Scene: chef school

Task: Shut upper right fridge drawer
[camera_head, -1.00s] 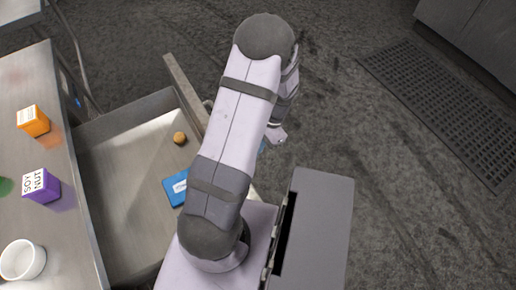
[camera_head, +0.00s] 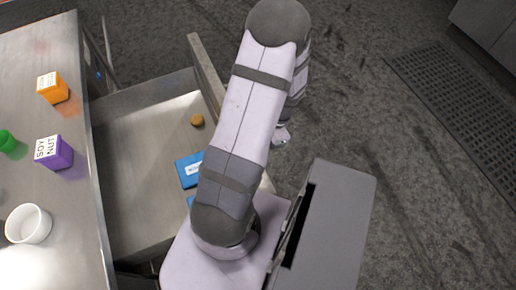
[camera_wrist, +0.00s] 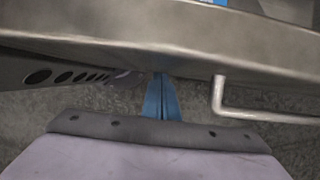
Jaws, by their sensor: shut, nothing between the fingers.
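The open steel drawer (camera_head: 140,140) sticks out from under the counter in the head view, with its front panel (camera_head: 206,72) toward the arm. In the wrist view the drawer front (camera_wrist: 190,40) spans the top, and its bar handle (camera_wrist: 219,95) is at the right. My gripper (camera_wrist: 162,98) has blue fingers, shut and empty, pointing at the drawer front left of the handle. I cannot tell whether they touch it. In the head view my arm hides most of the gripper and part of the drawer.
Blue packages (camera_head: 188,170) and a small brown round item (camera_head: 197,120) lie in the drawer. On the counter (camera_head: 75,215) stand an orange box (camera_head: 53,88), a purple box (camera_head: 54,153), a green item (camera_head: 7,141) and a white bowl (camera_head: 28,224). Open floor (camera_head: 370,110) lies right of my arm.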

